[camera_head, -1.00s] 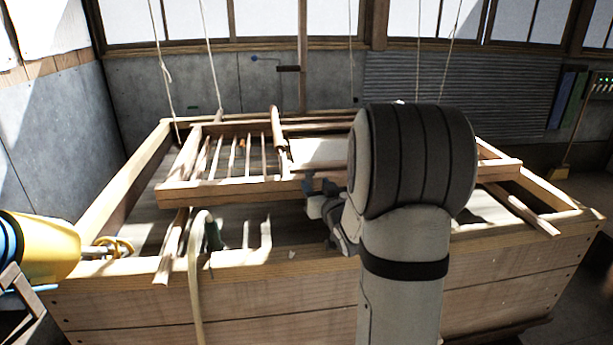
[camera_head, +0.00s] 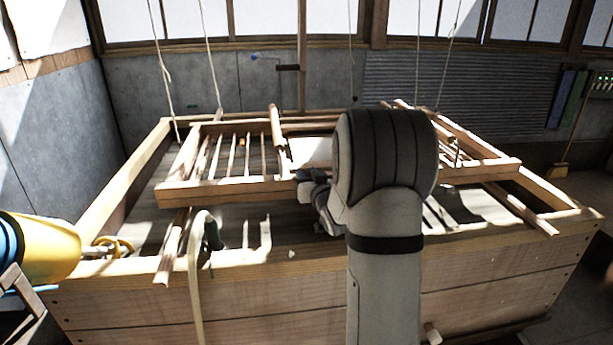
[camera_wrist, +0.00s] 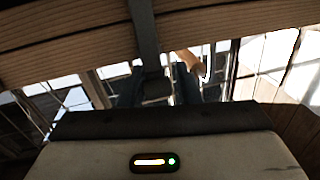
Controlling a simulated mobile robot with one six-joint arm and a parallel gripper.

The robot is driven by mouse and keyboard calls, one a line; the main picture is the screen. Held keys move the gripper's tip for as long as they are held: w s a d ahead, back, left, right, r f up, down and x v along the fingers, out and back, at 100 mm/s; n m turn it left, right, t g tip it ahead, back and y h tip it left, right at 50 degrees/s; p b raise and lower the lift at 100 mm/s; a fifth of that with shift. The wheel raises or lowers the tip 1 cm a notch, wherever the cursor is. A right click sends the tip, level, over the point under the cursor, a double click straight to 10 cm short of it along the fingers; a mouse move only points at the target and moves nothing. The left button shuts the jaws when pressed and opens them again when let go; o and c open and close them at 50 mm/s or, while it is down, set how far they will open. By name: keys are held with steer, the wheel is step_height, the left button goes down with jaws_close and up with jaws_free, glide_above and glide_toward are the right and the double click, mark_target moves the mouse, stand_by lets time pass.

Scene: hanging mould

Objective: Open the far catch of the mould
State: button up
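The mould is a slatted wooden frame (camera_head: 225,190) hanging on cords above a wooden vat. My gripper (camera_head: 311,178) is at the mould's near bar, just left of my wrist, which hides part of the mould. In the wrist view, the dark fingers of my gripper (camera_wrist: 158,88) stand apart. A dark strap-like bar (camera_wrist: 145,35) runs down between them. A small tan piece (camera_wrist: 189,61) shows beside the right finger. I cannot tell whether it is a catch, or whether my fingers touch anything. The far catch is not clearly made out in either view.
The wooden vat (camera_head: 250,290) surrounds the mould, with its near wall in front. Several cords (camera_head: 213,60) run up from the mould. A yellow cylinder (camera_head: 45,250) lies at the left. A pale curved strip (camera_head: 195,270) hangs over the near wall.

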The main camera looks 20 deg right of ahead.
jaws_close()
steer(key=shift+a, duration=0.1)
stand_by(0.6)
stand_by(0.6)
steer(key=shift+o, duration=2.2)
jaws_free()
steer(key=s, duration=0.7)
steer(key=shift+s+a, duration=0.35)
steer(key=shift+s, duration=0.05)
steer(key=shift+c, duration=0.3)
